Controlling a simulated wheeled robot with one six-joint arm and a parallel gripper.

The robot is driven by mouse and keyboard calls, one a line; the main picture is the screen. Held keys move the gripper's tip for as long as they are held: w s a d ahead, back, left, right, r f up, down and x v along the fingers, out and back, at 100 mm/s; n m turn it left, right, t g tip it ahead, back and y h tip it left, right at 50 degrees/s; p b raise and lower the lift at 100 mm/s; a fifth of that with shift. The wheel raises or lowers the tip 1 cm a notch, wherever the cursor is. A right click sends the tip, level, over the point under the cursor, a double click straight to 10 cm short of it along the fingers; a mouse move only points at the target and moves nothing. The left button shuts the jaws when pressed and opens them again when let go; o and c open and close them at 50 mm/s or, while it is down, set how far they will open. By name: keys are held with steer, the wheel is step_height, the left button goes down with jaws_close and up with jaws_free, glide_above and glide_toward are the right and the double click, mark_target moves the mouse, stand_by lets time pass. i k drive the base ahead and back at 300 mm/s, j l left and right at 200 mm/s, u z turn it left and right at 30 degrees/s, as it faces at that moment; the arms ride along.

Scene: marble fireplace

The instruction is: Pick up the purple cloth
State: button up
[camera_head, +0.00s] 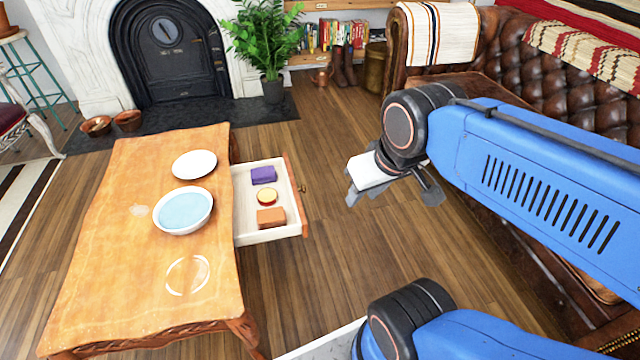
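The purple cloth (263,175) is a small folded block lying at the far end of an open drawer (241,204) in the wooden table. My gripper (394,199) hangs over the floor to the right of the drawer, apart from the cloth. Its grey fingers look spread, with a gap between them and nothing visible between them. A white part of the gripper faces the drawer.
The drawer also holds a round red-rimmed item (266,196) and an orange-brown block (270,218). A white plate (194,165) and a bowl of blue liquid (183,211) stand on the table (110,260). A brown leather sofa (545,85) is at right. Floor between is clear.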

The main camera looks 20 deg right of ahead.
mark_target(265, 175)
steer(key=l+z, duration=0.1)
steer(key=z, duration=1.55)
steer(key=i+u, duration=0.35)
steer(key=i, duration=0.15)
steer(key=i+l+u, duration=0.1)
steer(key=i+u, duration=0.2)
steer(key=i, duration=0.25)
steer(key=i+l+u, duration=0.2)
steer(key=i+u, duration=0.15)
steer(key=i, duration=0.15)
steer(key=i+u, duration=0.35)
steer(key=i, duration=1.3)
steer(key=i+u, duration=0.15)
steer(key=i, duration=0.35)
steer(key=i+l+u, duration=0.15)
steer(key=i, duration=0.35)
steer(key=i+u, duration=0.1)
steer(key=i, duration=0.45)
steer(key=i+l+u, duration=0.1)
steer(key=u, duration=4.45)
steer(key=k+l, duration=0.05)
steer(key=l, duration=0.05)
